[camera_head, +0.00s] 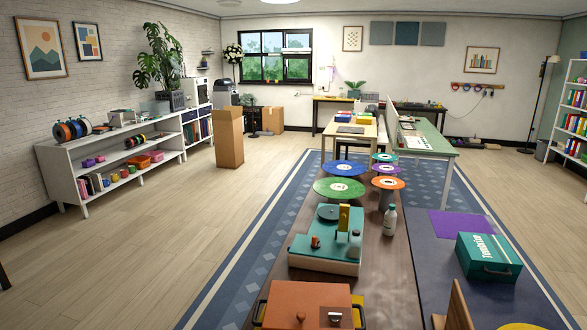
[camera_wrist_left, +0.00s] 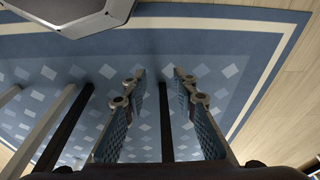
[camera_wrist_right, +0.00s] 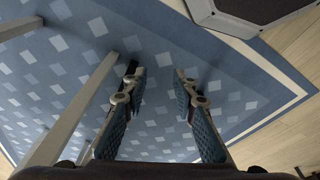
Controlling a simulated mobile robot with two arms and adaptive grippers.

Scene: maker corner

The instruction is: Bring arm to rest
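Neither of my arms shows in the head view. In the left wrist view my left gripper (camera_wrist_left: 157,72) has its two fingers apart with nothing between them, above the blue patterned rug (camera_wrist_left: 235,50). In the right wrist view my right gripper (camera_wrist_right: 157,70) also has its fingers apart and empty, above the same rug (camera_wrist_right: 225,75). Neither gripper touches anything that shows.
A long brown table (camera_head: 385,262) lies ahead, bearing an orange box (camera_head: 305,302), a teal-and-white device (camera_head: 325,255), a bottle (camera_head: 389,221) and several coloured discs. A teal case (camera_head: 488,257) is at right. Table legs (camera_wrist_right: 75,110) stand near the grippers.

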